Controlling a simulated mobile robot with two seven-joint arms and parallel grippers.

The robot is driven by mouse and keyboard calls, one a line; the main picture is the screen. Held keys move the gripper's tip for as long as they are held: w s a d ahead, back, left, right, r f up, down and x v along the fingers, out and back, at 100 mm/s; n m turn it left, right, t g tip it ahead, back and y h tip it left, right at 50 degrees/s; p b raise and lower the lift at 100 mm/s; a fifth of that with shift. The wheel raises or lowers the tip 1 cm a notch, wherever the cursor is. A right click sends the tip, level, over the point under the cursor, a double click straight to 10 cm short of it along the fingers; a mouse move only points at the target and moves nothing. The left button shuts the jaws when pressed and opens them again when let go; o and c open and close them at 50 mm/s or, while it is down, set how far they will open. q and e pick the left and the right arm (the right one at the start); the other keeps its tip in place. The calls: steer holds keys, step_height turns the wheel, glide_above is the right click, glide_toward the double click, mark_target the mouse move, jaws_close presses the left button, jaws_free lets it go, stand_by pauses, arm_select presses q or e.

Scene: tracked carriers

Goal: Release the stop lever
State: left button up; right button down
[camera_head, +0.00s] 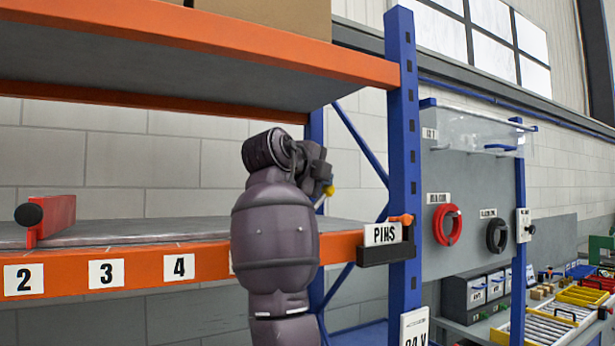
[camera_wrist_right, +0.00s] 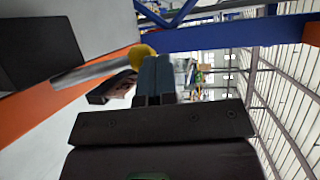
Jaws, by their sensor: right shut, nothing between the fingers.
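A lever with a yellow ball knob (camera_head: 329,190) stands at the shelf's front edge, mostly hidden behind my right arm. In the right wrist view its yellow knob (camera_wrist_right: 142,54) and bare metal rod (camera_wrist_right: 98,72) show, with the rod slanting down to the left. My right gripper (camera_head: 322,178) is just above the knob in the head view. In the wrist view its dark fingers (camera_wrist_right: 155,72) are shut together, empty, close beside the knob. I cannot tell whether they touch it. My left gripper is not in view.
An orange shelf beam (camera_head: 140,273) carries number plates. A red bracket with a black knob (camera_head: 52,216) stands at the left. A blue upright (camera_head: 403,150) and a black holder labelled PINS (camera_head: 384,252) are right of my arm. Another orange beam (camera_head: 220,38) runs overhead.

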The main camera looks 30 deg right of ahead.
arm_select(q)
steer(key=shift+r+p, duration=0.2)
steer(key=shift+p, duration=0.15)
arm_select(e)
steer(key=shift+d+f+m+y, duration=0.15)
steer(key=shift+d+f+y, duration=0.25)
steer(key=shift+d, duration=0.25)
steer(key=shift+d+f+m+y, duration=0.15)
steer(key=shift+d+f+y, duration=0.2)
steer(key=shift+d, duration=0.25)
steer(key=shift+d+f, duration=0.1)
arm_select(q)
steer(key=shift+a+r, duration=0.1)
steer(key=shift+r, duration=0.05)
